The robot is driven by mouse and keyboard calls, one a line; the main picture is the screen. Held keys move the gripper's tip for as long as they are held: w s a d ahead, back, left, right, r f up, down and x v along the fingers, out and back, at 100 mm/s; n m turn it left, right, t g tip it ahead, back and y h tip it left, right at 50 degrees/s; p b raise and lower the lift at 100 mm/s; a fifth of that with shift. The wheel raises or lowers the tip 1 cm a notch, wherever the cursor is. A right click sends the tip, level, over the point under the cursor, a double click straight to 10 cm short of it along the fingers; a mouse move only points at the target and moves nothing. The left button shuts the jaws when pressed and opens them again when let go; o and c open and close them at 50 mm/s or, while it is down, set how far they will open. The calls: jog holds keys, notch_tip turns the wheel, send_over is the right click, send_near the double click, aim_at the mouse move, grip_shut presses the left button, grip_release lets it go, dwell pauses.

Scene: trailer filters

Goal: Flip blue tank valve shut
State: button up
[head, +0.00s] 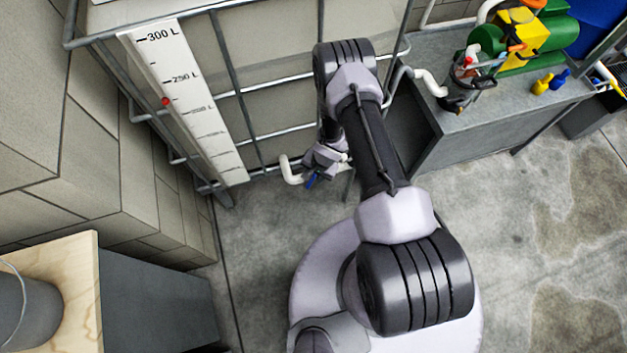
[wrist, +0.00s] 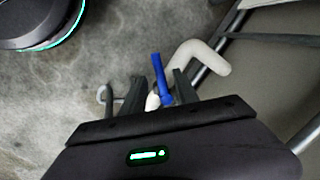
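The blue valve handle (head: 311,180) shows below my gripper (head: 324,160), close to the white pipe (head: 289,170) at the foot of the caged tank (head: 270,50). In the wrist view the blue handle (wrist: 161,75) points up the picture, a little tilted. It lies between the two dark fingers of my gripper (wrist: 166,78), nearer the left finger. A gap shows between the handle and the right finger, so the gripper looks open. The white pipe (wrist: 205,58) bends to the right beyond the fingers. The valve body is mostly hidden by the gripper.
Metal cage bars (wrist: 225,40) run close to the gripper on the right of the wrist view. A grey bench (head: 500,110) with a green and yellow machine (head: 525,35) stands at the right. A wooden-topped box (head: 75,290) with a bucket is at lower left. Concrete floor is open at right.

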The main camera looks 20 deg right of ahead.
notch_tip(320, 180, down, 2)
jog(key=shift+w+a+f, duration=0.15)
grip_shut()
dwell(1.4)
